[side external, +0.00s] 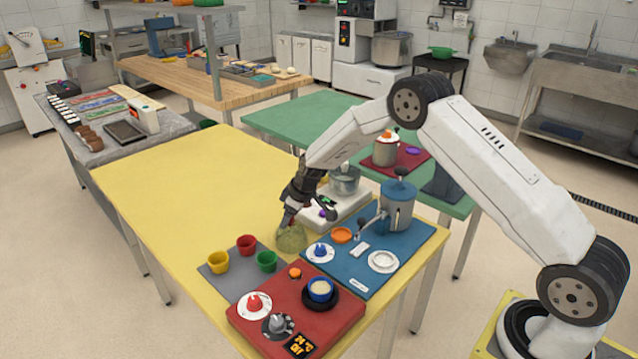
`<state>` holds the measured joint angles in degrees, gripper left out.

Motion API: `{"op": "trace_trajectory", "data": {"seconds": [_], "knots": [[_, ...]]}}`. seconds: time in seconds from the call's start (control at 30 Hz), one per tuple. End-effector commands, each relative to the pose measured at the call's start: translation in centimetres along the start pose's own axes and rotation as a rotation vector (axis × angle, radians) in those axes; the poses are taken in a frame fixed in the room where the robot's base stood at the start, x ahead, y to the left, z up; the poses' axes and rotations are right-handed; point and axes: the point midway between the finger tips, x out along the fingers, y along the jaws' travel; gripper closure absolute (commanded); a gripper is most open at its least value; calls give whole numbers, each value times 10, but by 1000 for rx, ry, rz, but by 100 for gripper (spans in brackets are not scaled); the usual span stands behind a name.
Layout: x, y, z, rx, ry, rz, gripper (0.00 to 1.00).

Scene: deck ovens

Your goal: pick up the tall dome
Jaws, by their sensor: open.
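A clear, yellowish dome (291,239) stands on the yellow table, just behind the green cup and left of the blue mat. I take it to be the tall dome. My gripper (309,214) is above it and to its right, pointing down, with its dark fingers apart and nothing seen between them. The left finger overlaps the dome's top in this view; I cannot tell whether they touch.
Red (246,243), yellow (218,262) and green (266,261) cups stand in front on a grey mat (232,279). A red board (330,318) holds dials and a bowl. A blue mat (412,239) with a blue-grey machine (398,208) is at right. The left of the yellow table (170,185) is clear.

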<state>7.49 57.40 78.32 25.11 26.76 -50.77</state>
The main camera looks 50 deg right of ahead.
Motion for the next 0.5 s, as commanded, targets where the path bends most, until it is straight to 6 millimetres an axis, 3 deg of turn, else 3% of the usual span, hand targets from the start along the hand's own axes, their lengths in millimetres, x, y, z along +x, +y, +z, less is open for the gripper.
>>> {"op": "trace_trajectory", "data": {"seconds": [0.13,0.37,0.5], "knots": [[0,0,0,0,0,0,28],[0,0,0,0,0,0,100],[-1,0,0,0,1,0,100]]}}
